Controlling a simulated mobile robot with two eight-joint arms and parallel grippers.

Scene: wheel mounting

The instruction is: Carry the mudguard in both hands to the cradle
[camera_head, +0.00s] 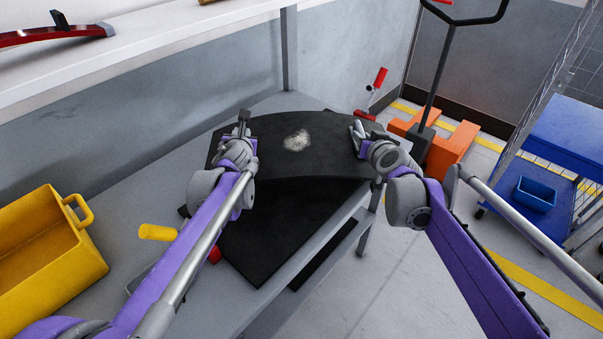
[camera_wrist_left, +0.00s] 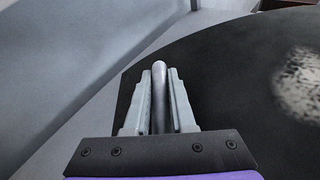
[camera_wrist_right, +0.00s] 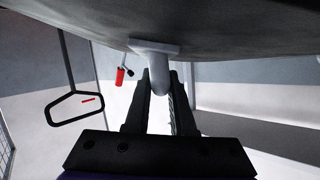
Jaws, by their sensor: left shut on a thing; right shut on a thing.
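The mudguard (camera_head: 325,160) is a broad, black, curved panel with a pale scuffed patch on top. It spans between my two grippers over the grey workbench. My left gripper (camera_head: 243,125) is shut at its left end, on a grey rounded peg (camera_wrist_left: 159,95) in the left wrist view. My right gripper (camera_head: 360,132) is shut at its right end, on a pale peg (camera_wrist_right: 154,65) that sticks out from the panel in the right wrist view. A flat black surface (camera_head: 270,235) shows below the mudguard's near edge; whether it is a separate piece is unclear. I cannot make out a cradle.
A yellow bin (camera_head: 45,245) stands on the workbench (camera_head: 125,215) at left, near a yellow-handled tool (camera_head: 157,232). A shelf (camera_head: 150,45) runs above the back. An orange pallet truck (camera_head: 440,150) and blue cart (camera_head: 560,135) stand at right.

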